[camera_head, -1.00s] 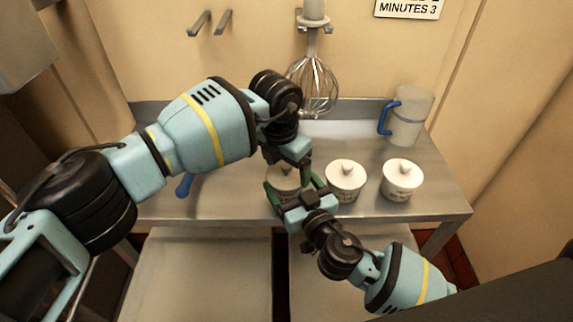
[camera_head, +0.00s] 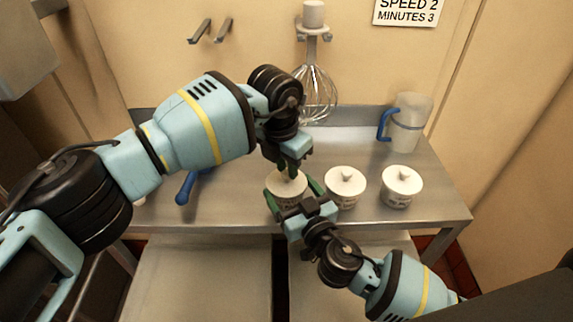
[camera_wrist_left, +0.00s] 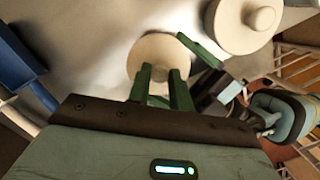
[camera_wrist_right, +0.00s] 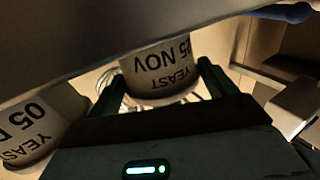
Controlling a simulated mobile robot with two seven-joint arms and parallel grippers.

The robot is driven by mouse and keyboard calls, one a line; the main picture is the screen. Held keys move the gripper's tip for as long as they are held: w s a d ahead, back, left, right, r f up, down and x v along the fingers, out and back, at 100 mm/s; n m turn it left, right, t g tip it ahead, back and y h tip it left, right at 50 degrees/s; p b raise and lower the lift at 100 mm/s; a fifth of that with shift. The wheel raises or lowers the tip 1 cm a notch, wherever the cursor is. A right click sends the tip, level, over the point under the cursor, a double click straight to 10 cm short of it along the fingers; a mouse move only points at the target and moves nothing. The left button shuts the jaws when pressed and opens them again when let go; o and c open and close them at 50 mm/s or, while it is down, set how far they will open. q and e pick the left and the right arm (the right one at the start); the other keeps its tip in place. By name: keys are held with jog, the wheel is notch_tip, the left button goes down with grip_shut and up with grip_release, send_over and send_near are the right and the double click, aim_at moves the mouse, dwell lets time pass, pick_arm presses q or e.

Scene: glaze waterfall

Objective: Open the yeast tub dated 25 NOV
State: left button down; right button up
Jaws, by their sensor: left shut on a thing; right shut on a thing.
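A white tub marked YEAST 25 NOV (camera_wrist_right: 160,75) stands at the left of a row of three on the steel table. It also shows in the head view (camera_head: 289,197). My right gripper (camera_head: 293,195) is shut around its body, one green finger on each side. My left gripper (camera_head: 286,172) is above it, shut on the lid's knob. The round lid (camera_wrist_left: 157,50) shows pale behind the left fingers in the left wrist view. I cannot tell whether the lid is clear of the rim.
Two more lidded tubs stand to the right, a middle one (camera_head: 345,190) and a right one (camera_head: 402,187). A neighbouring tub reads YEAST 05 (camera_wrist_right: 35,130). A blue-handled jug (camera_head: 408,125) stands behind. A wire whisk (camera_head: 317,95) hangs at the wall. A blue handle (camera_head: 185,188) lies left.

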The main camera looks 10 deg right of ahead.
pick_arm(q)
jog(key=shift+f, duration=0.2)
pick_arm(e)
jog(key=shift+f, duration=0.15)
pick_arm(q)
jog(key=shift+r+g+h, duration=0.15)
jog(key=shift+g+h, duration=0.25)
jog(key=shift+g, duration=0.1)
jog(key=shift+r, duration=0.15)
jog(key=shift+s+d+r, duration=0.15)
pick_arm(e)
jog(key=shift+w, duration=0.1)
pick_arm(q)
jog(key=shift+r+t+y, duration=0.4)
jog(key=shift+r+t, duration=0.1)
jog(key=shift+r, duration=0.2)
jog(key=shift+f, duration=0.15)
jog(key=c, duration=1.7)
grip_release()
jog(key=shift+w+a, duration=0.2)
